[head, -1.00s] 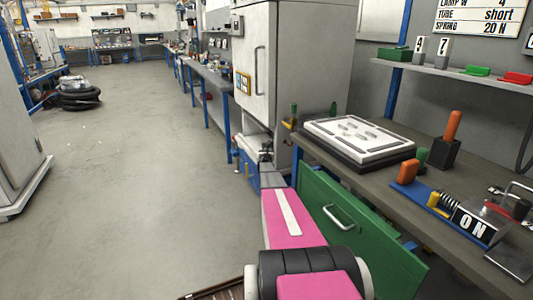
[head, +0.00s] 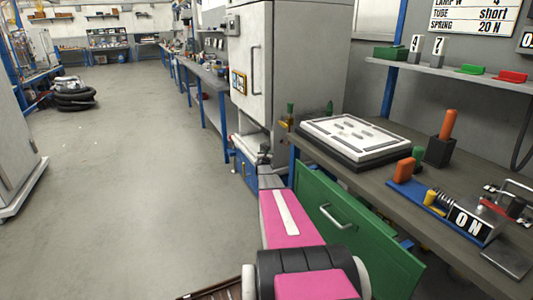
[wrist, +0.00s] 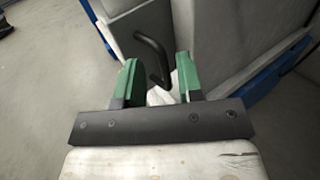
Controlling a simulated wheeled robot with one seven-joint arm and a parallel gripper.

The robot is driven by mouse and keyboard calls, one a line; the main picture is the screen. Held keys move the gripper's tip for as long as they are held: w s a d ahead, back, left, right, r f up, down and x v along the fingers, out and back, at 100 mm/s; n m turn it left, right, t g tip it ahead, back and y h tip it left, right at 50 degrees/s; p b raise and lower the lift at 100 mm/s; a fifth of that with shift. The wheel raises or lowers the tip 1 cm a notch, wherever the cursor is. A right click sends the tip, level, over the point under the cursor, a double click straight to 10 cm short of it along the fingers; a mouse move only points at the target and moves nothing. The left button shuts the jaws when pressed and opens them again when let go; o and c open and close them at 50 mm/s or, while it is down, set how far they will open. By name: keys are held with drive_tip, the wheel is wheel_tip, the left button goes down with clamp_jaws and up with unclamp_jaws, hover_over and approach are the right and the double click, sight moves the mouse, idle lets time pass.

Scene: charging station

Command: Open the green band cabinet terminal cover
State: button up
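A tall light-grey cabinet (head: 288,65) stands beyond the bench, with a long vertical handle and a small yellow-framed plate (head: 239,83). I see no green band on it. My gripper (wrist: 158,80) has two green fingers, apart with a gap between them. A black bent handle (wrist: 155,58) on a grey panel (wrist: 133,28) lies just ahead of and partly between the fingers; contact is not clear. A small whitish patch shows beside the handle. In the head view my pink arm reaches toward the cabinet's foot, and the gripper is hard to make out there.

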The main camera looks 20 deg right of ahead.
drive_tip(key=v, duration=0.7)
drive_tip(key=shift+a, duration=0.3)
drive_tip(key=s+a+r+m+g+h, duration=0.1)
drive_tip(key=s+a+m+g, duration=0.45)
drive_tip(key=s+m, duration=0.5)
drive_tip(key=s+a+r+m+g+h, duration=0.1)
drive_tip(key=s+a+m+g, duration=0.3)
drive_tip(key=s+a+m, duration=0.5)
drive_tip(key=s+a+f+m+g+y, duration=0.2)
drive_tip(key=s+a+m+g+y, duration=0.4)
drive_tip(key=s+a, duration=1.7)
drive_tip(key=m+y, duration=0.4)
drive_tip(key=y, duration=0.1)
drive_tip(key=shift+s+f, duration=0.15)
drive_tip(key=shift+s, duration=0.25)
drive_tip(key=shift+d, duration=0.1)
